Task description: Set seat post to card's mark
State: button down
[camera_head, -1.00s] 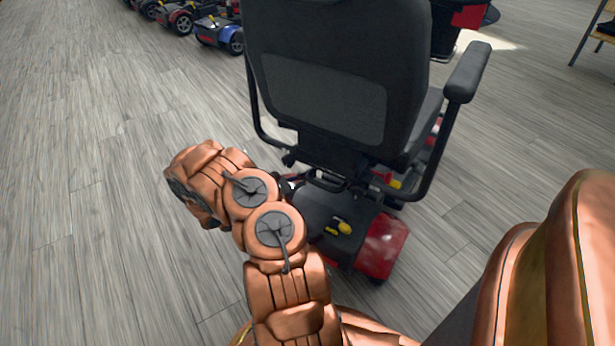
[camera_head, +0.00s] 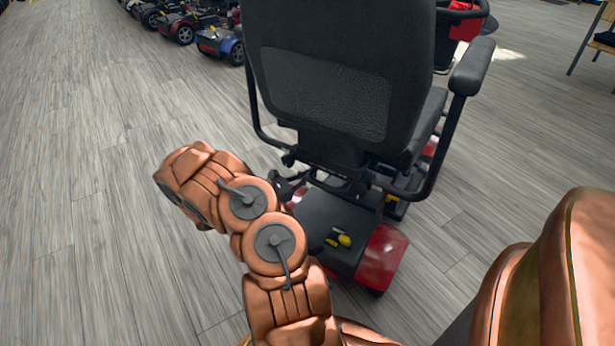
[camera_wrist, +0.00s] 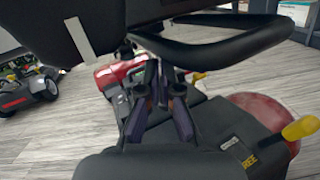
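The scooter's black seat (camera_head: 330,75) is seen from behind, above a red and black rear body (camera_head: 383,256) with a yellow knob. The seat post area is mostly hidden in the head view by the seat and my arm. In the wrist view, my gripper (camera_wrist: 160,95) reaches under the seat, its two dark fingers apart. A dark upright part, likely the seat post (camera_wrist: 153,80), shows around the gap between them; contact cannot be told. The yellow lever (camera_wrist: 300,128) is at the right. I cannot make out a card or a mark on the post.
The armrest (camera_head: 470,68) stands out at the right of the seat. Several other scooters (camera_head: 220,40) line the back left. A wooden-legged stand (camera_head: 590,40) is at the top right. The grey floor (camera_head: 80,200) at left is free.

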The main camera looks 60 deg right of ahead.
jog(key=shift+r, duration=0.35)
jog(key=w+a+f, duration=0.6)
jog(key=a, duration=0.2)
jog(key=shift+a+f+p, duration=0.15)
jog(key=shift+p, duration=0.3)
